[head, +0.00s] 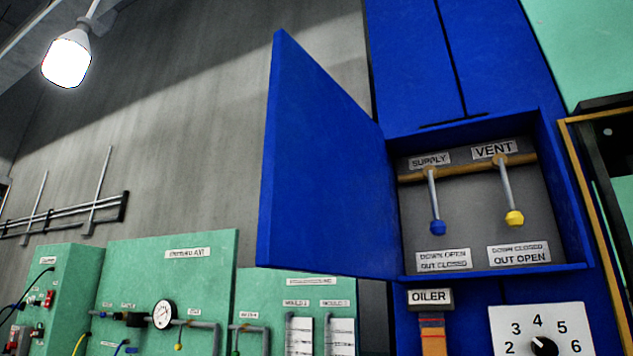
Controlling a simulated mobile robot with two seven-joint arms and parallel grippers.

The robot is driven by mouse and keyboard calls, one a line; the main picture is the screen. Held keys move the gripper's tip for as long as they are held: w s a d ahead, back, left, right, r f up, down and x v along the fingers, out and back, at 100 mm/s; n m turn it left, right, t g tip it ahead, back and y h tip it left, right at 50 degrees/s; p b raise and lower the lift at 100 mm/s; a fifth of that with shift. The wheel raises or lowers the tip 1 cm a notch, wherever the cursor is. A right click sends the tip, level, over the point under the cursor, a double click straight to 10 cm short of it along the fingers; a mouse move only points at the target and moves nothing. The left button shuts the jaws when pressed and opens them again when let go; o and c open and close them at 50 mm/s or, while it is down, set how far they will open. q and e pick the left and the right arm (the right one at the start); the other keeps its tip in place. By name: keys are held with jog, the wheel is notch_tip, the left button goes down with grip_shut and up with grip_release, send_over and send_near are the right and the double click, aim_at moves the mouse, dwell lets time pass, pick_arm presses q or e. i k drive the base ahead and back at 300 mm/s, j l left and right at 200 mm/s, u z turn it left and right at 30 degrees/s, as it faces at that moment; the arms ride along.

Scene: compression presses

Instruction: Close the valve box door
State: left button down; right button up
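The blue valve box door (325,165) stands wide open, swung out to the left on its hinge at the box's left edge. The valve box (572,190) is blue with a grey inside, and its front is uncovered. Inside, a supply lever (433,200) with a blue knob and a vent lever (507,190) with a yellow knob both hang down from a brass-coloured pipe (465,168). Neither of my grippers shows in the head view.
Below the box are an oiler label (430,298) and a numbered dial (541,343). Green panels with a gauge (163,314) and pipes stand at the lower left. A lit lamp (67,60) hangs at the upper left. Nothing visible stands in front of the box opening.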

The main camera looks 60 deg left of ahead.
aim_at(326, 204)
jog(key=k+j, duration=0.1)
jog(key=j, duration=0.35)
jog(key=k+j, duration=0.1)
jog(key=j, duration=0.3)
jog(key=k+j, duration=0.1)
jog(key=j, duration=0.35)
jog(key=k+j, duration=0.1)
jog(key=j, duration=0.3)
